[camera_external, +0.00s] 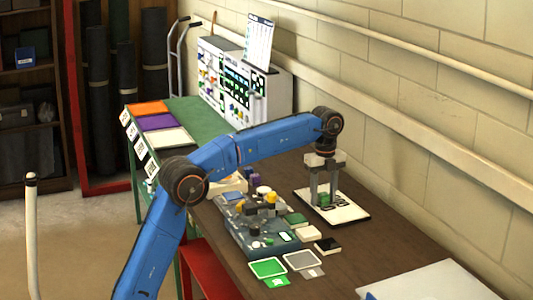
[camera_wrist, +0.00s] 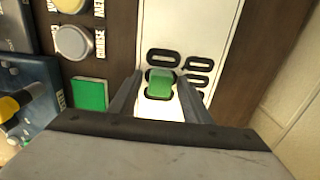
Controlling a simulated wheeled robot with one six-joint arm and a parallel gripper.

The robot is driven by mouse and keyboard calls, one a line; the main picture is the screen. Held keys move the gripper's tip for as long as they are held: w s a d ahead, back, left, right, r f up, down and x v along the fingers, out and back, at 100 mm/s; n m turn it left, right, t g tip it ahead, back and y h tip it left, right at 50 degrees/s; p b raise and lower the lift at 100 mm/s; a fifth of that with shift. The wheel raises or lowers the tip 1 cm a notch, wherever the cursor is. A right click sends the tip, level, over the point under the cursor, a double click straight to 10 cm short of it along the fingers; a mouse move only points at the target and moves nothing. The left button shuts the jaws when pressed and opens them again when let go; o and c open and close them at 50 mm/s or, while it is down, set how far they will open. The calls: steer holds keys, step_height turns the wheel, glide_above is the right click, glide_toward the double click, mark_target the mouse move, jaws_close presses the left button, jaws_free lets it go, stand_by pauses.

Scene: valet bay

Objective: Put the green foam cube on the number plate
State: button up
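The green foam cube (camera_external: 323,199) is on the white number plate (camera_external: 350,212), over one of its dark characters. In the wrist view the cube (camera_wrist: 160,84) sits between my fingers, with the bare white of the plate (camera_wrist: 208,22) around it. My gripper (camera_external: 324,197) points down over the plate, one finger on each side of the cube. Narrow gaps show between the fingers and the cube in the wrist view, so the gripper looks open. The cube's underside is hidden.
A blue-grey tray (camera_external: 232,222) with small parts stands left of the plate. Green, white and black pads (camera_external: 327,244) lie nearby, and green and grey cards (camera_external: 268,268) in front. The wall (camera_external: 440,130) runs close behind the plate. A pale panel (camera_external: 430,284) lies at front right.

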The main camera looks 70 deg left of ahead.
mark_target(323, 194)
step_height(323, 194, up, 12)
stand_by(0.8)
steer(key=shift+s+r, duration=0.1)
